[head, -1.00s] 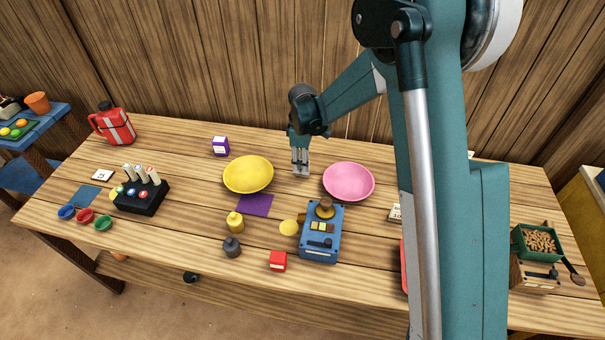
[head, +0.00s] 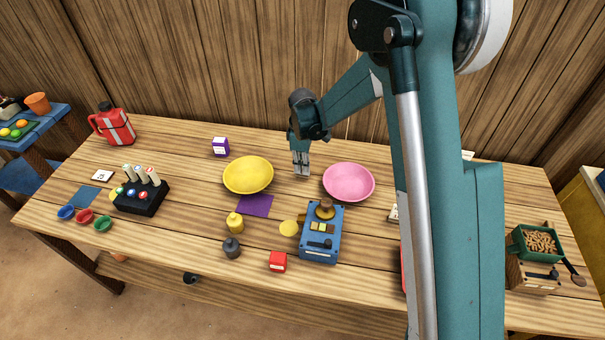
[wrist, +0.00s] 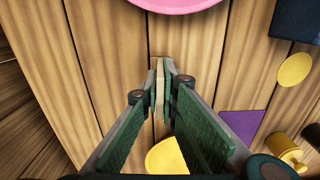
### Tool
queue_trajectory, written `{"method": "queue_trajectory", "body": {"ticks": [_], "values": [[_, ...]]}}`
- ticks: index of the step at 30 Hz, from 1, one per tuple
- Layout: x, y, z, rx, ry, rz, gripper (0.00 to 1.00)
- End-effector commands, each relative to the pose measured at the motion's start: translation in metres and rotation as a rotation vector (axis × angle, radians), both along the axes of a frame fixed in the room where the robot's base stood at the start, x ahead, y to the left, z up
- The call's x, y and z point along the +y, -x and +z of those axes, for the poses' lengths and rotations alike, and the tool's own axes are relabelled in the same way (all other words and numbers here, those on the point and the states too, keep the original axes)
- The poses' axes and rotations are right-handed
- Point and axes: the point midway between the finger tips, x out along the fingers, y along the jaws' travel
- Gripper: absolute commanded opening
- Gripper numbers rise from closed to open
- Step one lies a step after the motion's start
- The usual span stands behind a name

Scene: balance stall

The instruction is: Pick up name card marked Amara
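My gripper (head: 301,171) points down at the table behind and between the yellow and pink plates. In the wrist view its two green-padded fingers (wrist: 161,86) are close together on a thin, pale tan piece (wrist: 159,64), seen nearly edge-on. It looks like a name card, but no lettering on it can be read. In the head view the fingers hide it. Another small card (head: 102,176) with a dark mark lies at the table's left. A further card (head: 394,213) is partly hidden behind my arm. I cannot read Amara on any card.
The yellow plate (head: 248,174) and pink plate (head: 348,182) flank my gripper. The wooden wall is close behind.

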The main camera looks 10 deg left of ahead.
Motion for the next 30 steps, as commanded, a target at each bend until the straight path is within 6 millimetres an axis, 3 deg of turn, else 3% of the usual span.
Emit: {"method": "queue_trajectory", "body": {"ticks": [14, 20, 30], "values": [[0.0, 0.0, 0.007, 0.0, 0.0, 0.0, 0.0], [0.0, 0.0, 0.028, 0.0, 0.0, 0.0, 0.0], [0.0, 0.0, 0.078, 0.0, 0.0, 0.0, 0.0]]}}
